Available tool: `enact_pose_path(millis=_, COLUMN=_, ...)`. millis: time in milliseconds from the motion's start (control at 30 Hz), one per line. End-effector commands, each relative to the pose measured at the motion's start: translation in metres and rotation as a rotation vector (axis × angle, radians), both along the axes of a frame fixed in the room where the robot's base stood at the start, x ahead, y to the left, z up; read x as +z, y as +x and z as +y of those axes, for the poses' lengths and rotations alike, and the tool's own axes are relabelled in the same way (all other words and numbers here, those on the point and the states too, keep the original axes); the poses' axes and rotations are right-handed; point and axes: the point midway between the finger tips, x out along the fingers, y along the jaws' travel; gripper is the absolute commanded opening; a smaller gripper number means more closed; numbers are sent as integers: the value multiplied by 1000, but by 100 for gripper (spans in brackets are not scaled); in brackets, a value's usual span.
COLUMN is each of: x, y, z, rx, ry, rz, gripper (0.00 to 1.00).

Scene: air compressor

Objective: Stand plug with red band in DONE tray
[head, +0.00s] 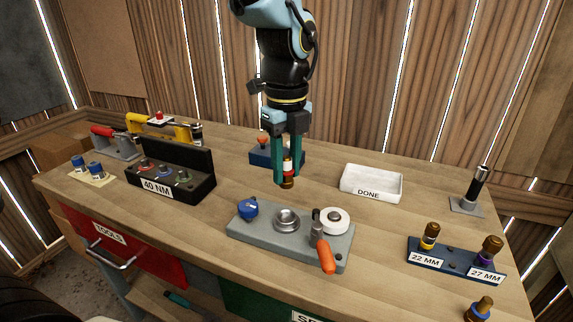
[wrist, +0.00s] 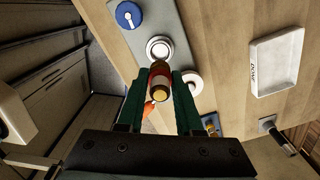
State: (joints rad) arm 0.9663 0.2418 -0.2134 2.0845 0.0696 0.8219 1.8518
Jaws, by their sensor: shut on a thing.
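My gripper (head: 286,168) is shut on the plug with the red band (head: 287,166). The plug hangs upright between the fingers, with a red and white band and a brass-coloured lower end. In the wrist view the plug (wrist: 159,84) shows between the two green fingers (wrist: 160,90). In the head view it is behind the grey fixture and left of the DONE tray. The white DONE tray (head: 372,178) stands at the back right and looks empty. The tray also shows at the right of the wrist view (wrist: 275,62).
A grey fixture (head: 262,236) with a blue cap, metal socket, white disc and orange-handled tool stands in front. A dark 40 NM rack (head: 170,187) is left; a blue rack (head: 452,262) with two plugs is front right. A dark post (head: 474,190) stands right of the tray.

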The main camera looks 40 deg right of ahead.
Motion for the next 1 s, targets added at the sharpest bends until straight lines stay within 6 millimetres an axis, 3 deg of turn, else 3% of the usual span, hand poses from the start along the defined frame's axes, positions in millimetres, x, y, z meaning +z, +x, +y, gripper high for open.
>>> enact_pose_path(millis=600, x=-44, y=0, z=0, rx=0, ry=0, rz=1, gripper=0)
enact_pose_path(millis=1000, x=-46, y=0, z=0, rx=1, ry=0, rz=0, gripper=0)
